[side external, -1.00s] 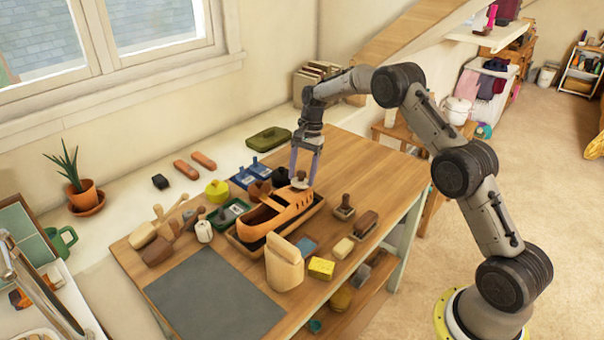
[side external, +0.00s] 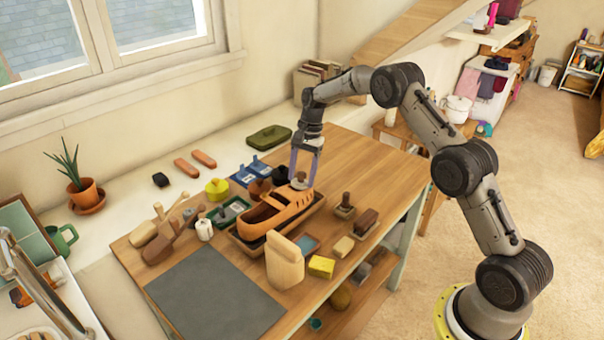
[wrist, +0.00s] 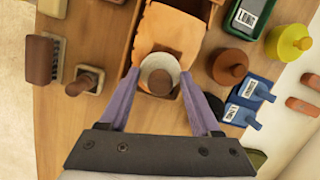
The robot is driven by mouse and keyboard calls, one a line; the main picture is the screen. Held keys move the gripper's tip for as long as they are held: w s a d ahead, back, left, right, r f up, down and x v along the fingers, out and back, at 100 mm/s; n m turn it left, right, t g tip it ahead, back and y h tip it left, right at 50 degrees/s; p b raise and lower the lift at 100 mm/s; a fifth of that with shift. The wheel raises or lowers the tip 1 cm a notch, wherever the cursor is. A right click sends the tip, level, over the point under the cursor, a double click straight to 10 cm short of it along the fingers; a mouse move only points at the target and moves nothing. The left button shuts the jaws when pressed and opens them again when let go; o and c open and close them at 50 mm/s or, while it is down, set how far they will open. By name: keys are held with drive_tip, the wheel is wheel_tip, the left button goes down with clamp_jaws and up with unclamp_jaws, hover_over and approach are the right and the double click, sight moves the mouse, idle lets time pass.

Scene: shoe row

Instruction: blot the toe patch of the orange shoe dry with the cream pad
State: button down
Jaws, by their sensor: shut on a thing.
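The orange shoe (side external: 268,217) sits in a wooden tray (side external: 247,246) on the bench, its toe end under my gripper. My gripper (side external: 301,183) is shut on the knob of a round pad. In the wrist view the pad (wrist: 172,65) shows as a pale disc under a brown knob (wrist: 160,82), between my gripper's fingers (wrist: 157,88). The pad is on or just above the toe of the shoe (wrist: 167,33); I cannot tell whether it touches. The toe patch is hidden beneath the pad.
Left of the tray in the wrist view are two wooden-handled tools: a brush (wrist: 42,60) and a knobbed block (wrist: 87,80). To the right are a brown knobbed pot (wrist: 230,66), a blue labelled holder (wrist: 247,102) and a yellow pot (wrist: 288,43). A grey mat (side external: 213,298) lies clear in front.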

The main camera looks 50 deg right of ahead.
drive_tip(key=shift+a+f, duration=0.1)
drive_tip(key=shift+f, duration=0.1)
idle(0.5)
drive_tip(key=shift+a+r, duration=0.15)
drive_tip(key=shift+a, duration=0.65)
drive_tip(key=shift+d, duration=0.15)
drive_tip(key=shift+d+f, duration=0.25)
drive_tip(key=shift+d, duration=0.45)
